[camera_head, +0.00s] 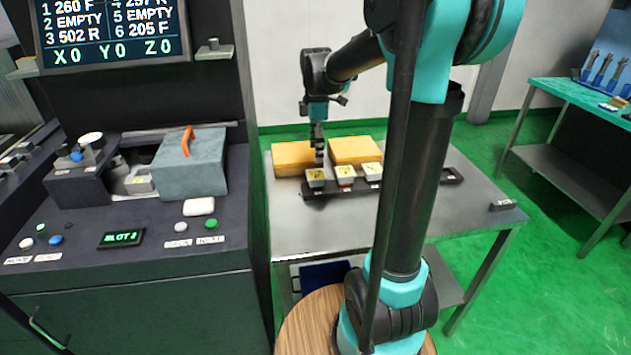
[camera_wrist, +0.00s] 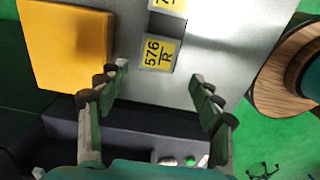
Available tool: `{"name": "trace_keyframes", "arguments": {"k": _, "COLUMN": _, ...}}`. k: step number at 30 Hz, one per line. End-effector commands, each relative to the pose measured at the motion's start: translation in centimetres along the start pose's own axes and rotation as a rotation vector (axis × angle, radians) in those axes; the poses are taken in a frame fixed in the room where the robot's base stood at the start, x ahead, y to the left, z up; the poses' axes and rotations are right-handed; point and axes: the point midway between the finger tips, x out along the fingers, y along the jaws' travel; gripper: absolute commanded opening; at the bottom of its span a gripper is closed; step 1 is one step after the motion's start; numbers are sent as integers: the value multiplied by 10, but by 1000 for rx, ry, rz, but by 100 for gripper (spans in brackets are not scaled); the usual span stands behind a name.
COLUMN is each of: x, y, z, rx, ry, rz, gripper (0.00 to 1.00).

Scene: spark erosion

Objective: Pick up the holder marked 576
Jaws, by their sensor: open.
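In the head view my gripper (camera_head: 319,150) points down just above and behind the left end of the row.
Other holders (camera_head: 345,173) stand to the right, partly behind my arm. A dark machine (camera_head: 140,240) with a display (camera_head: 110,30) stands left.

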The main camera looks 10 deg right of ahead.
Motion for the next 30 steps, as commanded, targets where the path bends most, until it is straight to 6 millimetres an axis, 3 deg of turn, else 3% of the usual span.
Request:
{"name": "trace_keyframes", "arguments": {"k": 6, "x": 37, "y": 0, "z": 0, "rx": 1, "ry": 0, "rz": 0, "gripper": 66}}
{"name": "trace_keyframes", "arguments": {"k": 14, "x": 55, "y": 0, "z": 0, "rx": 1, "ry": 0, "rz": 0, "gripper": 66}}
{"name": "trace_keyframes", "arguments": {"k": 24, "x": 97, "y": 3, "z": -1, "rx": 1, "ry": 0, "rz": 0, "gripper": 66}}
{"name": "trace_keyframes", "arguments": {"k": 30, "x": 102, "y": 3, "z": -1, "rx": 1, "ry": 0, "rz": 0, "gripper": 66}}
